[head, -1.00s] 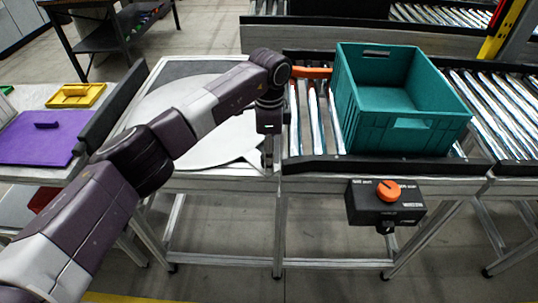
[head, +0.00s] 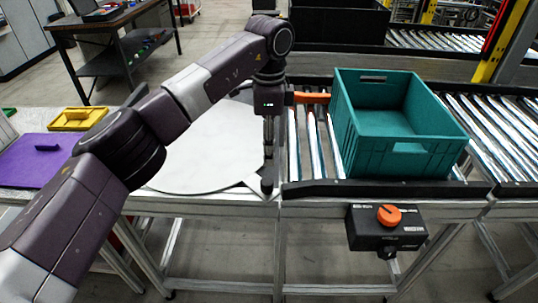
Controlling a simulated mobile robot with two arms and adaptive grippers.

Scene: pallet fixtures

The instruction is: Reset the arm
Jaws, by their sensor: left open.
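My left arm reaches in from the left across the front of the work surface. My left gripper (head: 268,165) points down at the right edge of the round grey plate (head: 205,150), close to the left end of the roller conveyor. It is open, and I see nothing held in it. Its fingers show nearly edge-on, so contact with the surface is hard to tell. My right gripper is not in view.
A teal crate (head: 400,135) sits on the roller conveyor (head: 310,140). An orange bar (head: 311,98) is left of it. A control box with an orange knob (head: 389,215) hangs in front. A purple board (head: 35,160) and a yellow piece (head: 77,119) lie at left.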

